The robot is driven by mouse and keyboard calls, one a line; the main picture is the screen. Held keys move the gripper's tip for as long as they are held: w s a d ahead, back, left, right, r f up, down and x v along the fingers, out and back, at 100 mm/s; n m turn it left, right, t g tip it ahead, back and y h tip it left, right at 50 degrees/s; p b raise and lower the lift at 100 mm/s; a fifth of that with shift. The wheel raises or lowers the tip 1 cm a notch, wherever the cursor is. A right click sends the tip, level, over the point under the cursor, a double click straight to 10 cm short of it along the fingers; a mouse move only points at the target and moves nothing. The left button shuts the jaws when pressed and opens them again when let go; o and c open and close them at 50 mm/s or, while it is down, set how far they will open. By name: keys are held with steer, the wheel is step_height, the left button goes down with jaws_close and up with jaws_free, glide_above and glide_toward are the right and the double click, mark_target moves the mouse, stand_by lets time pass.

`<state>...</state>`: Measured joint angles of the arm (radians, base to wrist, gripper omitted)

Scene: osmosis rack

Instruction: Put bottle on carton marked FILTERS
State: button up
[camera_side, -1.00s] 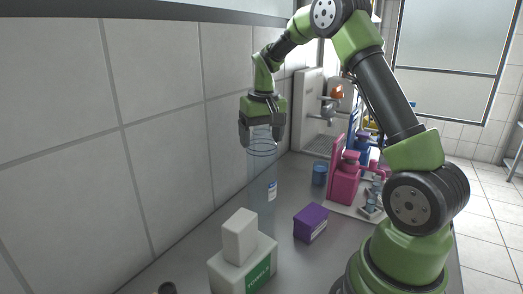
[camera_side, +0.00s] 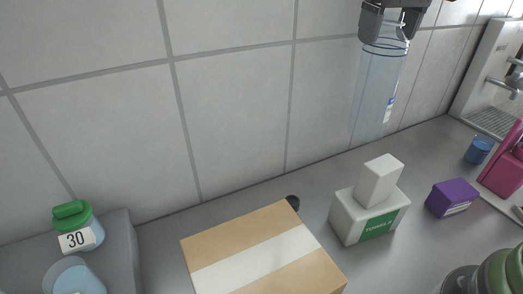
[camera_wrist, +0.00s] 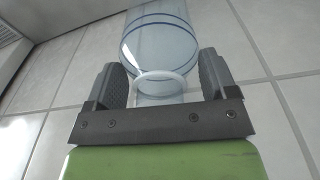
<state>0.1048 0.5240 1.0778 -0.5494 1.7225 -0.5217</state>
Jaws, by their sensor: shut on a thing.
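A clear, pale blue bottle (camera_side: 375,95) with a small label hangs upright below my gripper (camera_side: 392,38) in the side view, above the counter near the tiled wall. My gripper is shut on the bottle's top end. In the wrist view the two fingers of my gripper (camera_wrist: 163,82) sit either side of the neck of the bottle (camera_wrist: 160,40). A brown carton with a white tape strip (camera_side: 262,252) stands on the counter at the bottom centre of the side view. No FILTERS marking shows on the faces in view.
A white box with a green label (camera_side: 362,216) carries a smaller white block (camera_side: 379,180). A purple box (camera_side: 451,198) and a blue cup (camera_side: 478,150) stand to the right. A green-lidded jar marked 30 (camera_side: 78,227) is at the left. A small dark round object (camera_side: 292,202) is behind the carton.

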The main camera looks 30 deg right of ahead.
steer(key=s+a+r+n, duration=0.2)
steer(key=a+n, duration=0.2)
steer(key=a, duration=0.6)
steer(key=s+a+r+n, duration=0.2)
steer(key=a+n, duration=0.2)
steer(key=a, duration=0.5)
steer(key=s+a+r+n+y, duration=0.25)
steer(key=s+a+n, duration=0.35)
steer(key=s+a, duration=0.5)
steer(key=x, duration=0.9)
steer(key=shift+f+g+h, duration=0.2)
steer(key=shift+g+h, duration=0.1)
steer(key=shift+h, duration=0.15)
steer(key=shift+w+d+f, duration=0.1)
steer(key=o, duration=1)
steer(key=shift+o, duration=0.2)
